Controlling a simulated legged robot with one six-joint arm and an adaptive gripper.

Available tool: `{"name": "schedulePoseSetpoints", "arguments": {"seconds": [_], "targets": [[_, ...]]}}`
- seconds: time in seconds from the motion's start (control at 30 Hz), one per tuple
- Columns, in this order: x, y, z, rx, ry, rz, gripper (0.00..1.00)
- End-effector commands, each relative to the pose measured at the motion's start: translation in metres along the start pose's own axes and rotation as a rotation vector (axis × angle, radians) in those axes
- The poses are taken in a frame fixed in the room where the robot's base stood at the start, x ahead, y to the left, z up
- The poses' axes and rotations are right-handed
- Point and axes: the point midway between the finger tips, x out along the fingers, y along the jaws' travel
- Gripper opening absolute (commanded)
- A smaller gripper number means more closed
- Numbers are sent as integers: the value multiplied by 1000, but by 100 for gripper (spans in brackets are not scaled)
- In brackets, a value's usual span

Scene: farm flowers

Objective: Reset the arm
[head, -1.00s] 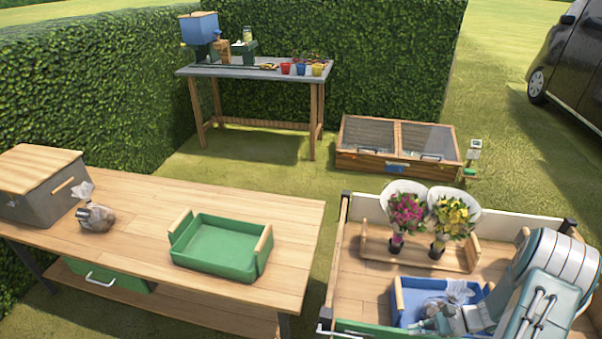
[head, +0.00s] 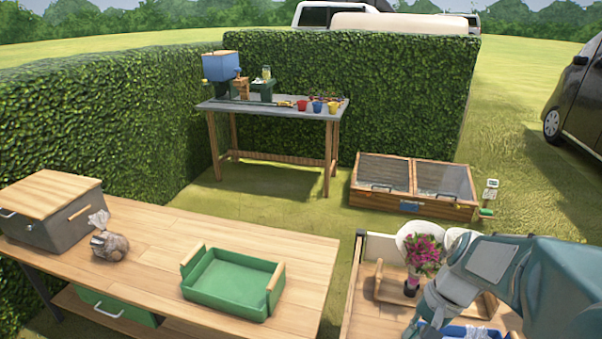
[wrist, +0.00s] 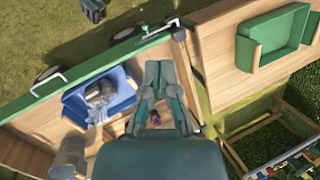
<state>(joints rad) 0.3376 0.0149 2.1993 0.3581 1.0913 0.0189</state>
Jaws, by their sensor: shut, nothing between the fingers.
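My arm reaches in from the right in the head view, and its teal and pale links cover much of the lower right. My gripper (wrist: 160,75) shows in the wrist view with its fingers together and nothing between them. It is over the wooden cart, beside a blue tray (wrist: 127,88) that holds a clear bag (wrist: 98,112) with dark contents. In the head view only part of the blue tray (head: 480,333) shows below my arm. A pink bouquet (head: 424,252) stands upright in the cart's wooden rack; my arm hides most of the place beside it.
A wooden bench (head: 150,240) at left holds a green tray (head: 225,283), a grey box (head: 55,215) and a bagged item (head: 108,243). A potting table (head: 275,108) and a cold frame (head: 413,187) stand behind. Open grass lies between them.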

Motion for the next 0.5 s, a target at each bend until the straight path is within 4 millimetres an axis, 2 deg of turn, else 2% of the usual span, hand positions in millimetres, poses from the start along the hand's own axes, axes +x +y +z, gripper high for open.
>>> {"name": "schedulePoseSetpoints", "arguments": {"seconds": [0.2,0.5], "targets": [[-29,-15,42,-193,166,76,0],[-58,-21,95,-442,403,152,0]]}}
